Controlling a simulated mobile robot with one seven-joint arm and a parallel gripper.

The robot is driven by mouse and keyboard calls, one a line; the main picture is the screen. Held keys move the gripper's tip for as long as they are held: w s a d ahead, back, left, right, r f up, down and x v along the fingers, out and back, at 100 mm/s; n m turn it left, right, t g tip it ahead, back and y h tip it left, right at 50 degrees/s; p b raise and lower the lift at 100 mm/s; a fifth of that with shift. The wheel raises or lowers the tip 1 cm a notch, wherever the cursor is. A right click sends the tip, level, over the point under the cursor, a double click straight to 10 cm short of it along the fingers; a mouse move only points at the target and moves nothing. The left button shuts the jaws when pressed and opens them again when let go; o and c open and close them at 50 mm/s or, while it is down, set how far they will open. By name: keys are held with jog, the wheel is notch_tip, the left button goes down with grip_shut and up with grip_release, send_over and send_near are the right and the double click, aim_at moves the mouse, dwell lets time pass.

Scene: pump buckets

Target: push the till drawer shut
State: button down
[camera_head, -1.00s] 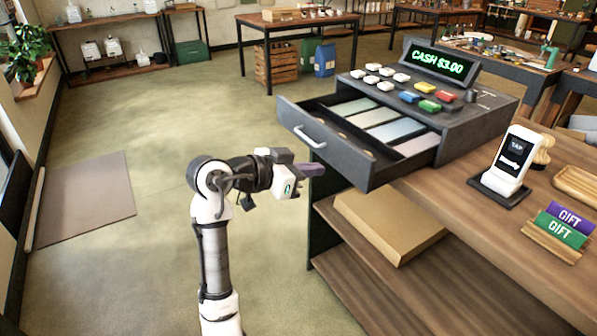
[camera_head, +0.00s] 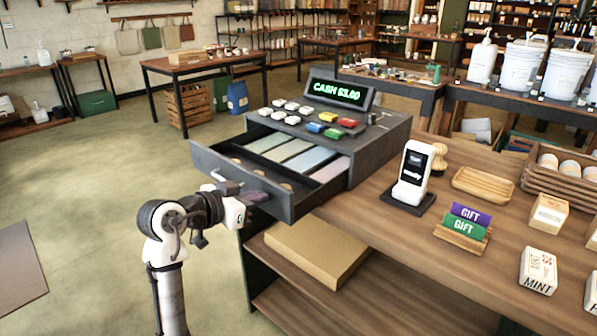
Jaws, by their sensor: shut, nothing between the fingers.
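The dark grey till (camera_head: 375,150) stands on the wooden counter, its display reading "CASH $3.00". Its drawer (camera_head: 296,199) is pulled out toward the left, showing banknotes and coins in its compartments. My gripper (camera_head: 262,197) is shut and empty, at the drawer's front panel near its lower middle. The fingers overlap the panel in the picture; I cannot tell whether they touch it. The drawer handle (camera_head: 224,177) shows just left of and above the fingers, partly near my wrist.
A card reader (camera_head: 412,172), gift cards (camera_head: 466,222) and a wooden tray (camera_head: 486,184) stand on the counter (camera_head: 375,215) right of the till. A cardboard box (camera_head: 315,252) lies on the shelf below the drawer. The floor at left is open.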

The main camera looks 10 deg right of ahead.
aim_at(266, 189)
jog(key=shift+w+d+p, duration=0.4)
jog(key=shift+w+d, duration=1.5)
jog(key=shift+d, duration=0.75)
jog(key=shift+w+d+p, duration=0.45)
jog(key=shift+w+d, duration=1.5)
jog(key=shift+d, duration=0.75)
jog(key=shift+w+d+p, duration=0.4)
jog(key=shift+w+d, duration=1.5)
jog(key=shift+d, duration=0.75)
jog(key=shift+s+a+b, duration=0.15)
jog(key=shift+s+a, duration=1.25)
jog(key=shift+a, duration=0.5)
jog(key=shift+s+a+b, duration=0.2)
jog(key=shift+s+a, duration=1.15)
jog(key=shift+a, duration=0.6)
jog(key=shift+s+a+b, duration=0.15)
jog(key=shift+s+a, duration=1.25)
jog(key=shift+a, duration=0.5)
